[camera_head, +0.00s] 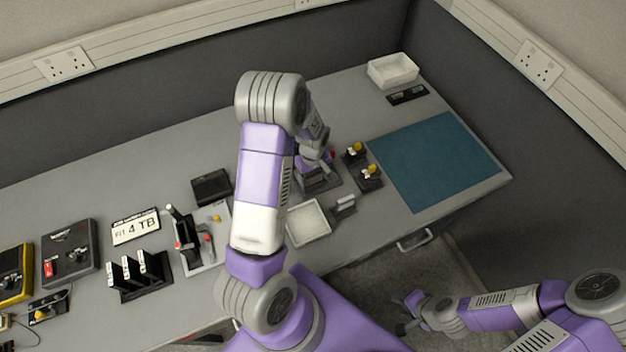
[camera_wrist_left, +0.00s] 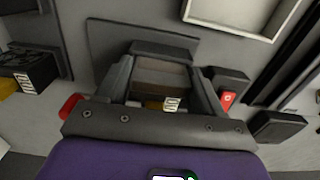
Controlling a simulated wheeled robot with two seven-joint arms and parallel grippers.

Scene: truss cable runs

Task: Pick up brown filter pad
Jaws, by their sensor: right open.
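My left arm reaches over the table, and its gripper (camera_head: 318,178) is low at a dark stand (camera_head: 322,186), largely hidden by the arm. In the left wrist view the two dark fingers of my left gripper (camera_wrist_left: 162,92) stand apart. A brown pad (camera_wrist_left: 160,76) shows between them, below a dark block. I cannot tell whether the fingers touch the pad. In the head view the pad is not clearly visible. My right gripper (camera_head: 411,312) is open and empty, off the table's front edge at lower right.
A shallow white tray (camera_head: 308,222) lies just in front of the stand. Two small black fixtures with yellow knobs (camera_head: 370,176) stand to the right, beside a blue mat (camera_head: 436,160). A white bin (camera_head: 392,70) is at the back. Several devices and racks fill the left side.

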